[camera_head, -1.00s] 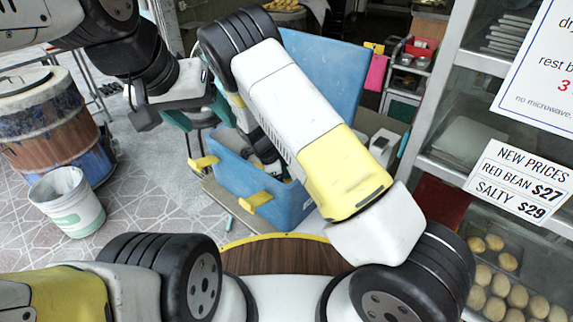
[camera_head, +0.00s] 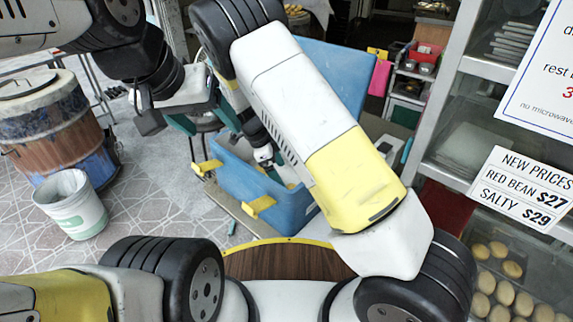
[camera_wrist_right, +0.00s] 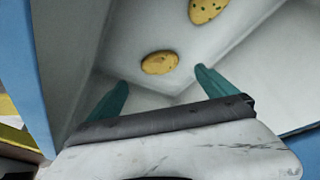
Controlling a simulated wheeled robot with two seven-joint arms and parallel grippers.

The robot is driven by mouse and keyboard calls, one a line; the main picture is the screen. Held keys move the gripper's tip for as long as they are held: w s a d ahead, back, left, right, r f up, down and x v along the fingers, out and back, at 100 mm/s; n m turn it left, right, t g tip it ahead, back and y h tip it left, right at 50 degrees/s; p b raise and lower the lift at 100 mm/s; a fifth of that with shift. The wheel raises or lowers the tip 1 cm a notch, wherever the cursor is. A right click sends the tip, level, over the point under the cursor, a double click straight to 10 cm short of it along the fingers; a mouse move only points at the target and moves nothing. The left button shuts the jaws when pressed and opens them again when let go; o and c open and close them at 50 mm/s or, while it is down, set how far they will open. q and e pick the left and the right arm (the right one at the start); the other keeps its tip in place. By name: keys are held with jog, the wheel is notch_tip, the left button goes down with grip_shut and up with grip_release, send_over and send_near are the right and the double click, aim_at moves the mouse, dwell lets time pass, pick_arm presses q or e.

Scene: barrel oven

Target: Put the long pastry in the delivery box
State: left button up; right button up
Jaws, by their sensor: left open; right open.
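The delivery box (camera_head: 283,207) is blue with a pale inside, and its lid (camera_head: 345,75) stands open in the head view. My right gripper reaches down into the box; my arm mostly hides it there. In the right wrist view my right gripper (camera_wrist_right: 160,92) is open, with nothing between its teal fingers. An oval golden pastry (camera_wrist_right: 160,62) lies on the pale surface just beyond the fingertips. My left gripper (camera_head: 203,121) is open and empty, left of the box.
A wooden barrel (camera_head: 62,135) and a white bucket (camera_head: 73,205) stand at the left. A glass case with round buns (camera_head: 503,290) is at the right.

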jog(key=s+d+r+n+y, duration=0.2)
jog(key=s+d+r+n, duration=0.15)
jog(key=r, duration=0.45)
jog(key=s+d+r+n+t+y, duration=0.1)
jog(key=s+d+r+n+y, duration=0.2)
jog(key=r, duration=0.5)
jog(key=s+d+r+n+y, duration=0.1)
jog(key=s+d+r+n, duration=0.2)
jog(key=r, duration=0.5)
jog(key=s+d+r+n+t, duration=0.2)
jog(key=s+d+r+n, duration=0.1)
jog(key=s, duration=0.3)
jog(key=s+d+r+n+t, duration=0.2)
jog(key=s+d+r+n, duration=0.2)
jog(key=s, duration=0.3)
jog(key=shift+d+r+n+t+y, duration=0.2)
jog(key=shift+d+n+t+y, duration=0.2)
jog(key=shift+d+n, duration=0.2)
jog(key=shift+s, duration=0.1)
